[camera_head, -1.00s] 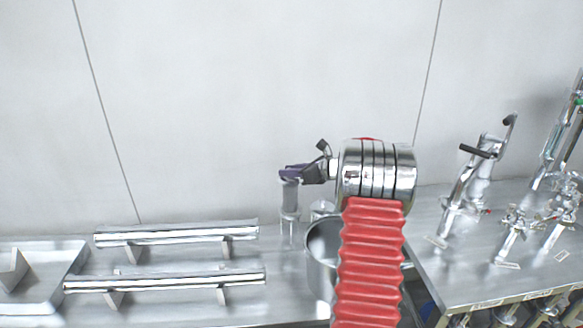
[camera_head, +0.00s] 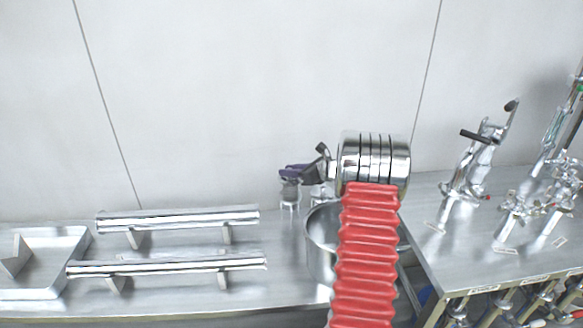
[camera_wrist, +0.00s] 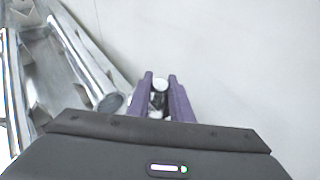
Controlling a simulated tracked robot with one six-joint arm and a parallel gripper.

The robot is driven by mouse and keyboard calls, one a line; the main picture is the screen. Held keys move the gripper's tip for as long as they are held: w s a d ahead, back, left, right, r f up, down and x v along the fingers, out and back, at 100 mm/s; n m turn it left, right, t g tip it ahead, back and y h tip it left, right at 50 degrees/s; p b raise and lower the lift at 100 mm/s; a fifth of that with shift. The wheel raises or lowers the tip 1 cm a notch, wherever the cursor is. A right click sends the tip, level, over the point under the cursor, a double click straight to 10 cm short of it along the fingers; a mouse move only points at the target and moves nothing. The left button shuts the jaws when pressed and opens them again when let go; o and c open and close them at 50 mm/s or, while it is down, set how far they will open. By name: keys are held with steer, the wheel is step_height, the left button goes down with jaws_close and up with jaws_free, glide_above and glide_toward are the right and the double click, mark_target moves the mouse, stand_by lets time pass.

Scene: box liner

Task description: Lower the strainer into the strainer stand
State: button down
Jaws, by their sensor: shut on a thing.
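My gripper (camera_head: 298,172) has purple fingers and is shut on the strainer (camera_head: 290,194), a small grey cylinder that hangs upright below the fingers at the back of the steel bench. In the wrist view the fingers (camera_wrist: 161,92) close around it, and its pale round top (camera_wrist: 160,85) shows between them. The strainer's lower end is near the back of the bench top; I cannot tell whether it touches anything. I cannot make out the strainer stand clearly. A small clear-looking piece (camera_head: 321,194) stands just right of the strainer, partly hidden by my arm.
A wide steel pot (camera_head: 321,240) stands close in front, partly behind my red arm sleeve. Two steel rails (camera_head: 178,218) on supports and a shallow tray (camera_head: 50,255) lie to the left. Taps and valves (camera_head: 480,165) stand on the right bench. The back wall is close.

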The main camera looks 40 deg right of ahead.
mark_target(296, 189)
steer(key=shift+f, duration=3.45)
steer(key=shift+f, duration=0.3)
steer(key=c, duration=1.5)
jaws_free()
steer(key=shift+f, duration=0.15)
step_height(296, 189, up, 10)
steer(key=shift+r, duration=0.1)
